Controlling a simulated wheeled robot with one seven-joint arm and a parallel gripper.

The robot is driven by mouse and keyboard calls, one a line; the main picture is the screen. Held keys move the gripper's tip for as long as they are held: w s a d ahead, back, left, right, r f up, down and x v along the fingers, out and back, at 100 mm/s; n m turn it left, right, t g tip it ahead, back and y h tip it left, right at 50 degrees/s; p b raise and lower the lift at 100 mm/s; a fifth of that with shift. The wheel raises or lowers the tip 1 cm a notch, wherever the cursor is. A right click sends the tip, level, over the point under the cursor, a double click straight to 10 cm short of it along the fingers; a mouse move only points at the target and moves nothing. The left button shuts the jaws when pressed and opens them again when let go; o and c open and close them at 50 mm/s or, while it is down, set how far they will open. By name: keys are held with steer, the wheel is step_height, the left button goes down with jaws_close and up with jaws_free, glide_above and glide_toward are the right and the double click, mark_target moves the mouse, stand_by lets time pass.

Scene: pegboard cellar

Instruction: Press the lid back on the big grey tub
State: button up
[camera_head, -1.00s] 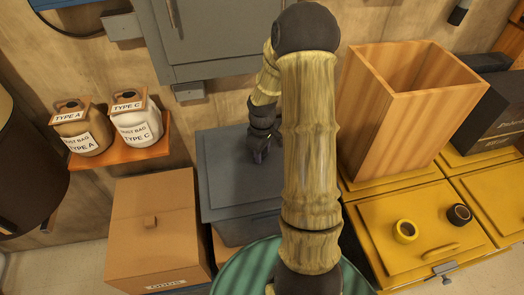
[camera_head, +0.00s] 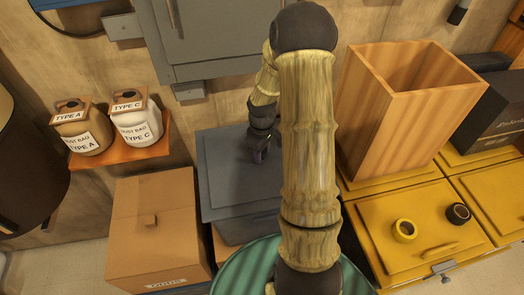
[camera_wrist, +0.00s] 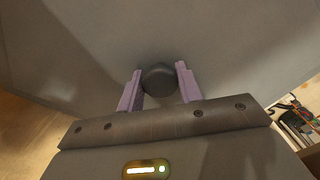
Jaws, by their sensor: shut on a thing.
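The grey lid (camera_head: 222,172) lies over the big grey tub (camera_head: 243,231), between a cardboard box and yellow cabinets. It looks roughly level; I cannot tell whether its edge is fully seated. My arm hides its right part. My gripper (camera_head: 259,154) is above the lid, pointing down. In the wrist view, the purple fingers of my gripper (camera_wrist: 159,72) are on both sides of a dark round knob (camera_wrist: 160,80) on the lid (camera_wrist: 225,40), shut on it.
A cardboard box (camera_head: 160,225) stands left of the tub. A shelf with dust bag jars (camera_head: 138,128) is at the left. A tall wooden bin (camera_head: 375,125) and yellow cabinets (camera_head: 385,265) with tape rolls (camera_head: 405,230) stand right. A grey wall cabinet (camera_head: 210,35) is behind.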

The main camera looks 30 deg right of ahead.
stand_by(0.8)
steer(key=o, duration=1.7)
steer(key=shift+c, duration=0.2)
steer(key=shift+r+p, duration=3.4)
steer(key=shift+r, duration=0.1)
jaws_close()
